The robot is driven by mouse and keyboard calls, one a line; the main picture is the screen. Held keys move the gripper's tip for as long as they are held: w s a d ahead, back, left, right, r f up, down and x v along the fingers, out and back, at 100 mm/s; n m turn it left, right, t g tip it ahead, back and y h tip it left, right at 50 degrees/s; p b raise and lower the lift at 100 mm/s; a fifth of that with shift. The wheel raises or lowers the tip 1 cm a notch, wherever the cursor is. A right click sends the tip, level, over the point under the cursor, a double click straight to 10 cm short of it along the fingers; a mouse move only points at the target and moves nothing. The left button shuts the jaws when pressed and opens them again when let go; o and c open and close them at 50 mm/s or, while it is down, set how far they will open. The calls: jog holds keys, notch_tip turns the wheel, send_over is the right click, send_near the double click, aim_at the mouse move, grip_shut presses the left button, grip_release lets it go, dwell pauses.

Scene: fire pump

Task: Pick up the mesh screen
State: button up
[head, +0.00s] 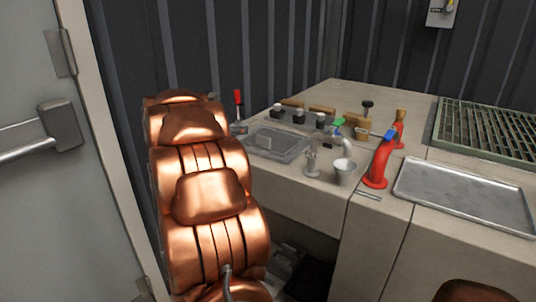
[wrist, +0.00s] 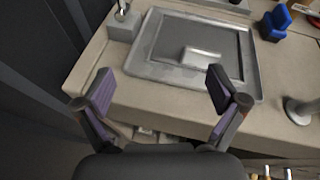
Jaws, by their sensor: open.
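A flat dark grey panel with a raised pale handle, which looks like the mesh screen (head: 266,148), lies in a shallow grey frame on the counter. No mesh weave can be made out. In the wrist view the screen (wrist: 168,43) lies flat past my fingertips, with its block-like handle (wrist: 202,56) near the middle. My gripper (wrist: 160,84) is open and empty, its two fingers spread wide over the counter's front edge, apart from the screen. The handle is nearer the right finger. In the head view my copper arm stands left of the counter and the gripper's fingers cannot be made out.
A red lever (head: 238,98) on a grey block stands at the screen's left. A row of black knobs (head: 298,116) is behind. An empty tray (head: 463,192) and green grating (head: 490,128) lie farther right.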

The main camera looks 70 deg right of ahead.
aim_at(262, 137)
jog(key=s+f+m+g, duration=0.1)
jog(key=s+d+f+m, duration=0.1)
jog(key=s, duration=0.1)
jog(key=s+d+f+m+g, duration=0.1)
jog(key=s, duration=0.1)
jog(key=shift+s+d+f+g+b, duration=0.1)
jog(key=shift+s+f+g+b, duration=0.05)
jog(key=shift+s+g+b, duration=0.15)
jog(key=shift+s+x, duration=0.2)
jog(key=shift+x, duration=2.95)
jog(key=shift+d+f, duration=0.1)
jog(key=shift+d, duration=0.4)
jog(key=shift+y, duration=0.3)
jog(key=c, duration=1.5)
